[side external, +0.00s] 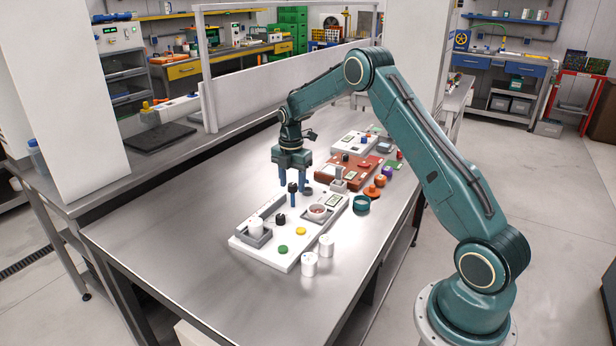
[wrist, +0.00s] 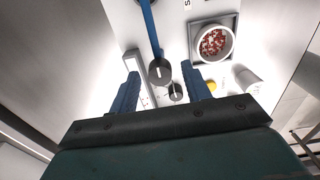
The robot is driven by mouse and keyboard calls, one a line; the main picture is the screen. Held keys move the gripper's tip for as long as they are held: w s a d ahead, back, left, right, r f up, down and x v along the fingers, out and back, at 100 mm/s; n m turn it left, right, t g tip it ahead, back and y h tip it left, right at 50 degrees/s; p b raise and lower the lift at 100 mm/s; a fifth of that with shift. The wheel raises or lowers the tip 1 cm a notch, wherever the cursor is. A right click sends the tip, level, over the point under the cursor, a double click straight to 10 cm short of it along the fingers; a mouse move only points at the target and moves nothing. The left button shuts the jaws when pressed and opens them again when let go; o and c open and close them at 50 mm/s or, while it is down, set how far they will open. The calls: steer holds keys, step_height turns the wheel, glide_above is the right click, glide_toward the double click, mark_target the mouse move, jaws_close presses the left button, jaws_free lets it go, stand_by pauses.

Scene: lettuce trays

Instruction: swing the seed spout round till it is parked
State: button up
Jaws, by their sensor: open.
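A blue bar, which looks like the seed spout (wrist: 150,28), runs down from the top of the wrist view to a round dark knob (wrist: 160,71) with a white mark. In the side view the dark knob (side external: 292,187) sits above a short blue length (side external: 293,201) over the white panel (side external: 268,254). My gripper (side external: 292,186) points down above the panel. Its blue fingers are apart, and in the wrist view the knob shows between the fingertips (wrist: 160,74). I cannot tell whether either finger touches it. The parking place cannot be made out.
The table's near left is clear.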

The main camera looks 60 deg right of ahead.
steer(key=shift+r, duration=0.15)
step_height(320, 180, up, 14)
steer(key=shift+f, duration=0.25)
stand_by(0.3)
steer(key=shift+a+r, duration=0.1)
steer(key=shift+r, duration=0.05)
